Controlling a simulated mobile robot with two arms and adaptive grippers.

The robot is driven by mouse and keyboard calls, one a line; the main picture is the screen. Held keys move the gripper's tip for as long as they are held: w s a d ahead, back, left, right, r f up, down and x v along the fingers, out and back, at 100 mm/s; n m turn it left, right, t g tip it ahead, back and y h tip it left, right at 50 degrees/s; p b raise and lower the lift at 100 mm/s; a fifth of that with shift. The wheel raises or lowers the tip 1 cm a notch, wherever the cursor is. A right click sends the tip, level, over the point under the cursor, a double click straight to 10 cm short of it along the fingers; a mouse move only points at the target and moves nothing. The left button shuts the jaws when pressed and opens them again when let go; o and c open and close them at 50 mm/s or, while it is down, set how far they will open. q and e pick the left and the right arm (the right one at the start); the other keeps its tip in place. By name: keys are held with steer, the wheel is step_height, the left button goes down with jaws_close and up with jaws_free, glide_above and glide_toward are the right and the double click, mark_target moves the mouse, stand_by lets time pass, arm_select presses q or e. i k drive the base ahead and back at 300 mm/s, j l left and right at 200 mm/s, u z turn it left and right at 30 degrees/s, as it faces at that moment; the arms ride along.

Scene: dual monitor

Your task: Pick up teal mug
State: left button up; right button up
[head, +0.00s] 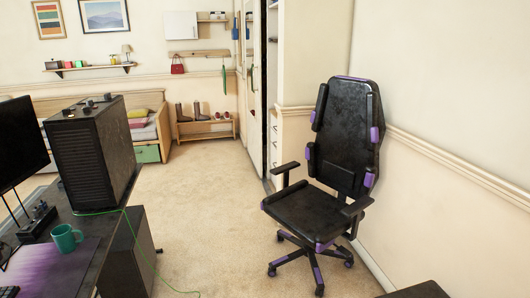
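The teal mug (66,238) stands upright on the dark desk at the lower left of the head view. Its handle faces right, toward the desk's right edge. A purple-and-dark mat (62,268) lies just in front of it. Neither of my grippers is in view.
A black computer tower (92,155) stands on the desk behind the mug, with a monitor (18,150) to its left. A green cable (138,250) hangs over the desk's right edge. A black and purple office chair (318,205) stands to the right. Carpet (205,220) between is clear.

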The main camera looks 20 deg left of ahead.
mark_target(64, 237)
steer(key=i+j+u, duration=0.15)
steer(key=i+u, duration=0.2)
steer(key=u, duration=0.15)
steer(key=i+u, duration=0.35)
steer(key=u, duration=0.15)
steer(key=i+l+u, duration=0.15)
steer(key=i+u, duration=0.2)
steer(key=u, duration=0.15)
steer(key=i+l+u, duration=0.25)
steer(key=u, duration=0.2)
steer(key=i+l+u, duration=0.35)
steer(key=u, duration=0.15)
